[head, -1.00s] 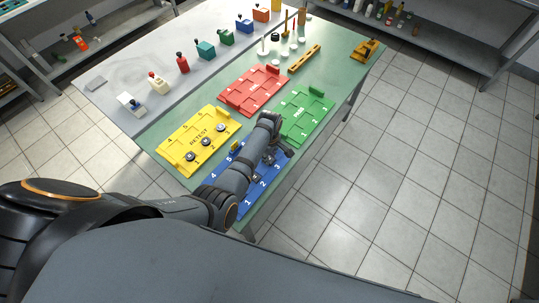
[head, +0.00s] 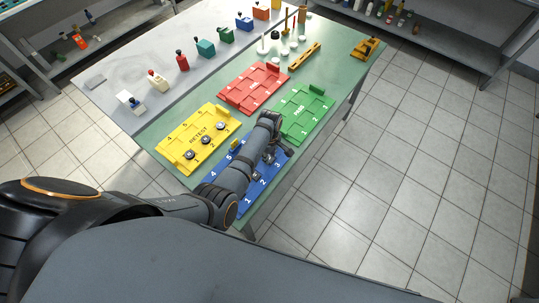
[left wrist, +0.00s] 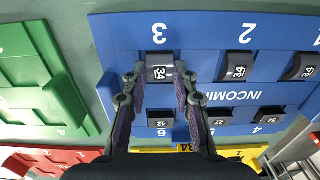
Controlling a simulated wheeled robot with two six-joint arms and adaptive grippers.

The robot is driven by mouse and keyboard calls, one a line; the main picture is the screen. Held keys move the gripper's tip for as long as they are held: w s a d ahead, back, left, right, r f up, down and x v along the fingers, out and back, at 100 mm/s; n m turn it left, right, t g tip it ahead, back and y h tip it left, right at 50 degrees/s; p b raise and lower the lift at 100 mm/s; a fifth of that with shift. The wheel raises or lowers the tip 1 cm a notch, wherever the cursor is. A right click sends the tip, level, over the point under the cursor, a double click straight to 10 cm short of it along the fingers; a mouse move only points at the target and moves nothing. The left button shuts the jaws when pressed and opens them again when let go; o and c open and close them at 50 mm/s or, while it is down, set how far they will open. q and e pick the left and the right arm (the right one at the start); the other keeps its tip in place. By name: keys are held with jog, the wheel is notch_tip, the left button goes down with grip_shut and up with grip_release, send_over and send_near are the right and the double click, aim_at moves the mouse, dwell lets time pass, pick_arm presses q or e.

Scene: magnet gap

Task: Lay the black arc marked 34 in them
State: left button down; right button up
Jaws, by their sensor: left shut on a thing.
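The black arc marked 34 (left wrist: 160,68) lies at the place marked 3 of the blue INCOMING tray (left wrist: 125,33). My left gripper (left wrist: 160,76) is shut on this arc, with one finger on each side of it. In the head view the left gripper (head: 269,155) is low over the blue tray (head: 256,193), and my arm hides part of the tray. Other black arcs sit in the tray, one (left wrist: 239,65) at the place marked 2 and one (left wrist: 161,118) by the 6. My right gripper is out of view.
A yellow RETEST tray (head: 181,139) with several dark pieces, a red tray (head: 240,97) and a green tray (head: 302,127) lie nearby on the green table (head: 187,98). Farther back are white round pieces and a yellow bar (head: 305,56). Coloured blocks stand along the grey bench.

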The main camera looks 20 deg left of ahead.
pick_arm(q)
jog(key=c, duration=1)
grip_release()
jog(key=shift+c, duration=0.3)
jog(key=c, duration=0.4)
notch_tip(320, 180, up, 5)
jog(key=p, duration=0.5)
jog(key=shift+f, duration=0.3)
